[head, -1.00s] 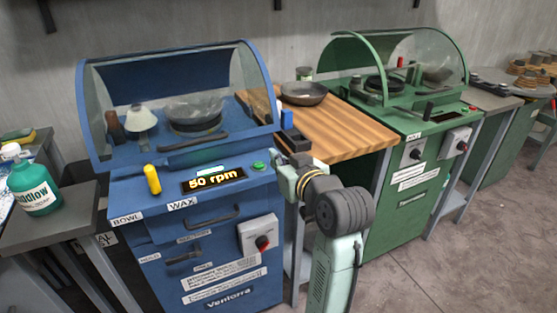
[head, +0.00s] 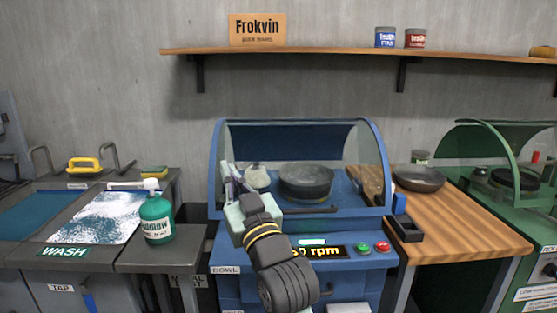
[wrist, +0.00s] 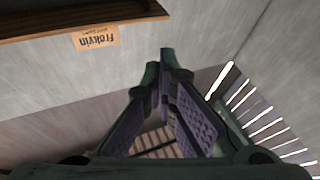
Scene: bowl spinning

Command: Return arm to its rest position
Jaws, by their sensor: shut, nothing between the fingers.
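My arm rises in front of the blue machine (head: 378,190) in the head view. My gripper (head: 226,168) is up at the left edge of its clear hood, fingers pointing up. In the wrist view my gripper (wrist: 166,58) has its two purple-padded fingers shut at the tips, with nothing held. A dark bowl (head: 306,182) sits under the hood, with a small lamp-like white thing (head: 257,178) beside it.
A green soap bottle (head: 156,220) stands left of the machine, near the wash sink (head: 60,210). A wooden counter (head: 465,225) with a dark pan (head: 418,178) and a green machine (head: 540,245) are on the right. A wall shelf (head: 340,52) runs above.

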